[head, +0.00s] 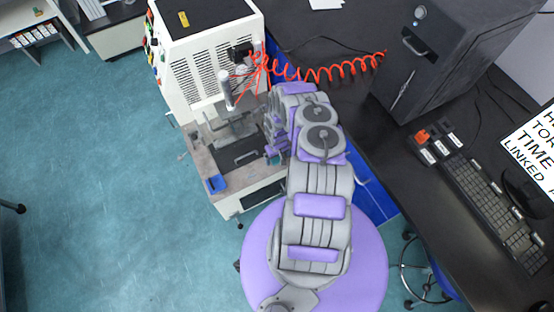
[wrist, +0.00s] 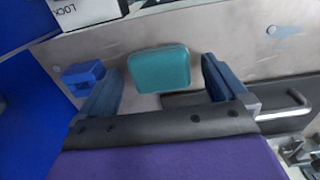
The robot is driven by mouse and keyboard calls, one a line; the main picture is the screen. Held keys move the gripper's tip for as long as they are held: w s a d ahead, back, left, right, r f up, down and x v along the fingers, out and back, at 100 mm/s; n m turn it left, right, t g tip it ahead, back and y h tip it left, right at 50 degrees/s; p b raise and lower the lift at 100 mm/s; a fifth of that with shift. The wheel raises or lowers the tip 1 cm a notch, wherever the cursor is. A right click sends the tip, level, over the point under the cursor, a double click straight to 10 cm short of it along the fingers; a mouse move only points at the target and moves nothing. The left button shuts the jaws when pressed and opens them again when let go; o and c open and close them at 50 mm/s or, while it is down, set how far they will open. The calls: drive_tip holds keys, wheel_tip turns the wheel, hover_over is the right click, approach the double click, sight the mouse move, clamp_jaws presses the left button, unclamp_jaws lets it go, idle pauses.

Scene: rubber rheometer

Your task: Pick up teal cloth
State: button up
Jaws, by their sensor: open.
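The teal cloth (wrist: 160,70) shows in the wrist view as a small rounded block-like pad on a grey-beige surface (wrist: 225,45). My gripper (wrist: 161,82) is open, with one blue finger at the cloth's left and one at its right. Gaps show between the cloth and both fingers, so it does not look gripped. How far the fingertips are above the surface I cannot tell.
A small blue block (wrist: 82,73) sits just left of the left finger. A black plate with a metal handle (wrist: 290,108) lies to the right. In the head view the white machine (head: 215,60) stands behind the bench, and a red coiled hose (head: 325,72) runs right from it.

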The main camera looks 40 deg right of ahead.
drive_tip(key=shift+c, duration=0.5)
drive_tip(key=c, duration=1.1)
drive_tip(key=shift+r, duration=0.1)
wheel_tip(320, 180, up, 10)
drive_tip(key=p, duration=0.4)
